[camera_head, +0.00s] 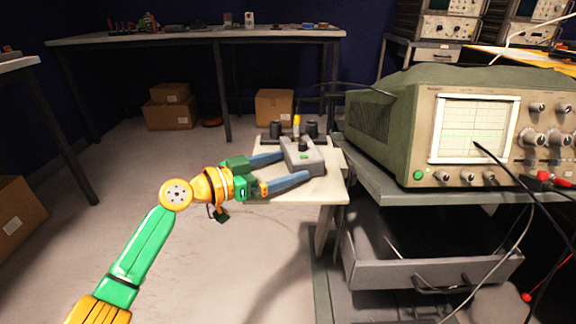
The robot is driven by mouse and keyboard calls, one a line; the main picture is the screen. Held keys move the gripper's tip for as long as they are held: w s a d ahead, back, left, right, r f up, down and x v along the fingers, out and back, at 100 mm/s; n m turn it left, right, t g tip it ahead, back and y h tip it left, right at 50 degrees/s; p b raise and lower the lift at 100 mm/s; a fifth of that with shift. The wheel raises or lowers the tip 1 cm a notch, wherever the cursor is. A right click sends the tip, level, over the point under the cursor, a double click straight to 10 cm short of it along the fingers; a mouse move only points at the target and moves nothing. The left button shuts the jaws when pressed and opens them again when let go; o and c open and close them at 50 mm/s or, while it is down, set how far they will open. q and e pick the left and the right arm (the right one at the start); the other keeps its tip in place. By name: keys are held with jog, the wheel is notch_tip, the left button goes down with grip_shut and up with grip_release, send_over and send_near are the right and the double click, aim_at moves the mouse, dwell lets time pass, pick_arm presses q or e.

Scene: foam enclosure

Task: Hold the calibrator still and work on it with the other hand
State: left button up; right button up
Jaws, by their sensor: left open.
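The calibrator, a small grey box (306,160) with a dark knob on top, sits on a small light-topped table (327,188) in the middle of the camera_head view. My left gripper (296,165) reaches in from the left with its two blue-grey fingers spread. One finger lies behind the box and the other in front of it, with a visible gap at the near side. Whether the far finger touches the box is hard to tell. My right gripper is not in view.
A dark stand with black cylinders and a yellow-and-white piece (297,125) stands just behind the box. A large oscilloscope (472,130) on a grey cart is close on the right, above an open drawer (430,272). Cables hang at right.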

pick_arm(q)
jog(key=shift+s+r, duration=0.1)
jog(key=c, duration=1.4)
jog(key=o, duration=1.1)
